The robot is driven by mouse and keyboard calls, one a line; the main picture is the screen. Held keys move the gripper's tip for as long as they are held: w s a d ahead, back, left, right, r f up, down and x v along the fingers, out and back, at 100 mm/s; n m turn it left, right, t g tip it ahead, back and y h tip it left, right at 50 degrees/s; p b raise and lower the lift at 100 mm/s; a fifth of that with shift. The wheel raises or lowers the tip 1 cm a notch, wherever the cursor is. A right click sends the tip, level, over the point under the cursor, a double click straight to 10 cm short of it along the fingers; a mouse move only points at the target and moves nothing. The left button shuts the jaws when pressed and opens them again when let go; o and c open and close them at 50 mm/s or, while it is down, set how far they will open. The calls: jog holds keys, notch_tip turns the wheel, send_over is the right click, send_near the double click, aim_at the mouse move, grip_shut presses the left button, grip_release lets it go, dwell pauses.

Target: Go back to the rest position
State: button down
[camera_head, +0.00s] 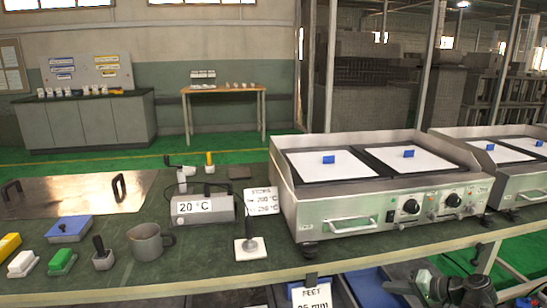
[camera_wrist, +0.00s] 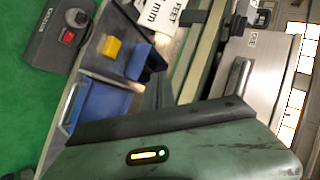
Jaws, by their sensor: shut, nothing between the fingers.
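My gripper (camera_wrist: 158,88) shows in the wrist view as dark fingers rising from a dark bar on my green housing, which carries a small lit indicator. The fingers are together with nothing held between them. Behind them are a blue bin and shelf items, apparently at the table's front side. In the head view a dark part of my arm is low at the right, in front of the table edge; the fingertips cannot be made out there.
A steel griddle (camera_head: 375,214) with white sheets and blue pieces stands on the green table (camera_head: 200,262). A blue bin (camera_wrist: 98,112) is below. Green floor lies beyond.

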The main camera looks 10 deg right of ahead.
jog(key=a+f+n+g+h, duration=0.3)
jog(key=a+f+g, duration=0.2)
jog(key=a, duration=0.9)
jog(key=a+f+n+g+h, duration=0.4)
jog(key=a+f, duration=0.2)
jog(key=a, duration=0.7)
notch_tip(320, 180, up, 38)
jog(key=p, duration=3.8)
jog(key=shift+s+a+p, duration=0.3)
jog(key=shift+s+a, duration=0.05)
jog(key=shift+s, duration=0.1)
